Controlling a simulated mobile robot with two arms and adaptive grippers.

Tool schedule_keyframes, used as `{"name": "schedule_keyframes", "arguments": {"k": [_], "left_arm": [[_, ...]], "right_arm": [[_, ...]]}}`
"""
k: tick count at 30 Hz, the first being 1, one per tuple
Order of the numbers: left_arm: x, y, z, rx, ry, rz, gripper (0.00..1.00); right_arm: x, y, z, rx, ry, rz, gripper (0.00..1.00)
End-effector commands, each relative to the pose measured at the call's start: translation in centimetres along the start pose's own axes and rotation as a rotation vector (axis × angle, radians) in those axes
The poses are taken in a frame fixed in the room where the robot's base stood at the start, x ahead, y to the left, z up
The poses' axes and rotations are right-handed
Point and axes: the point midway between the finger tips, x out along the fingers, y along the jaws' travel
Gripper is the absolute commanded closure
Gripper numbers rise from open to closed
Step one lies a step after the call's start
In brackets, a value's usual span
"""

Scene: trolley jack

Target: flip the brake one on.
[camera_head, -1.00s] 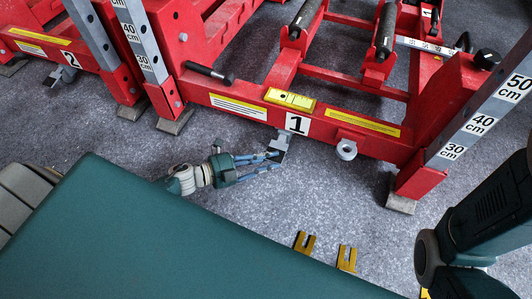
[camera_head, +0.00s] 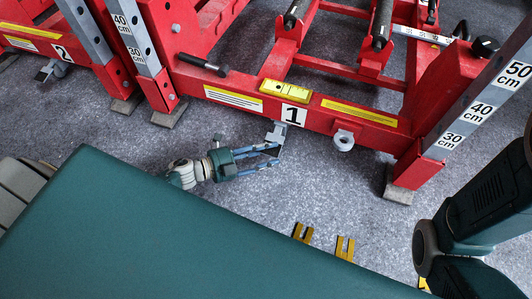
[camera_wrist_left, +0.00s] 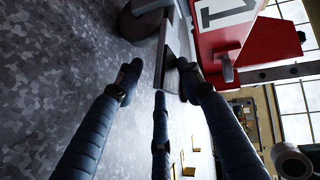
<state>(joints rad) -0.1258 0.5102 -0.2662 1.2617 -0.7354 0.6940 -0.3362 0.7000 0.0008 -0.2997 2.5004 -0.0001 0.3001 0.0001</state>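In the left wrist view the gripper (camera_wrist_left: 160,80) is open, and the brake's grey plate (camera_wrist_left: 173,45) reaches between the fingertips, near the right one. I cannot tell whether they touch. My right gripper is out of view; only part of my right arm shows at the right.
A similar brake (camera_head: 50,70) hangs by the "2" label at the left. A grey ring bracket (camera_head: 344,140) sits right of brake one. Yellow slotted pieces (camera_head: 345,248) lie on the grey floor. A black-ended handle (camera_head: 202,64) sticks out above the beam.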

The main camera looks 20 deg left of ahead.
Motion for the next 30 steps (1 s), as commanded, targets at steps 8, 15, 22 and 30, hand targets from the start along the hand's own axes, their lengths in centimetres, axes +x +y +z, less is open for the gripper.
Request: {"name": "schedule_keyframes", "arguments": {"k": [8,15,22,30], "left_arm": [[-0.2,0.4,0.1,0.001,-0.006,0.009,0.69],[-2.2,0.5,0.2,0.002,-0.006,0.012,0.69],[-7.0,0.3,0.1,0.002,-0.002,0.009,0.69],[-11.0,0.0,0.0,0.002,0.001,0.002,0.69]], "right_arm": [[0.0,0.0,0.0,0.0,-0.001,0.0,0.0],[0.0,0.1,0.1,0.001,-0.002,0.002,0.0],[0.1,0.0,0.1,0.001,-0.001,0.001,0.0],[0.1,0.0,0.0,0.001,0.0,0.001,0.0]]}}
